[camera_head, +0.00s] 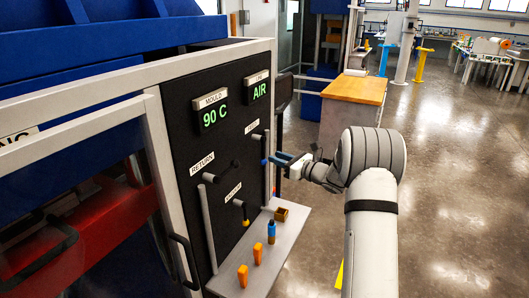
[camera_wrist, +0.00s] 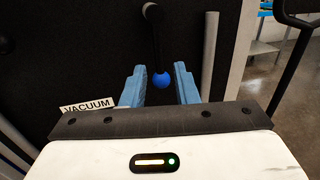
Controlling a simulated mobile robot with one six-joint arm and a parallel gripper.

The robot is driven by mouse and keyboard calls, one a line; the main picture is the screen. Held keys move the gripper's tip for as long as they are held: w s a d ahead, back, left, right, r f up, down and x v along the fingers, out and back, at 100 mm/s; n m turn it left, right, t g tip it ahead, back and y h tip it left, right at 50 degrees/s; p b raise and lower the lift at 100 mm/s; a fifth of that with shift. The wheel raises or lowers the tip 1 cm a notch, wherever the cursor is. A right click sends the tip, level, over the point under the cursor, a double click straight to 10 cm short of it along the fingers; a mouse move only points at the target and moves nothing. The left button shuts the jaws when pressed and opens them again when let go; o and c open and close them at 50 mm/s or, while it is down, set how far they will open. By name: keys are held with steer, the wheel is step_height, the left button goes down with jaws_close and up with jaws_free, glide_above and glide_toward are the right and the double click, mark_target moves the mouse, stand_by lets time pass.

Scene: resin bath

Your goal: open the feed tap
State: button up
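The feed tap shows on the black panel under a small label in the head view, with a dark lever and a blue tip (camera_head: 264,162). In the wrist view its black lever (camera_wrist: 154,40) hangs down to a blue ball knob (camera_wrist: 161,80). My gripper (camera_wrist: 158,84) is open, with one blue finger on each side of the knob. Gaps show on both sides, and I cannot tell how deep the knob sits between the fingers. In the head view my gripper (camera_head: 279,159) is close to the panel at the tap.
The return tap's lever (camera_head: 223,172) and the yellow-tipped vacuum tap lever (camera_head: 244,214) are on the panel (camera_head: 190,140). Displays read 90 C and AIR. Below, a shelf (camera_head: 272,268) holds orange items, a blue bottle (camera_head: 271,231) and a brown box (camera_head: 281,214). Floor at right is open.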

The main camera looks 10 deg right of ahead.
mark_target(263, 158)
steer(key=p+x, duration=0.1)
steer(key=x, duration=0.5)
steer(key=shift+w+a, duration=0.15)
steer(key=shift+a, duration=0.2)
jaws_close()
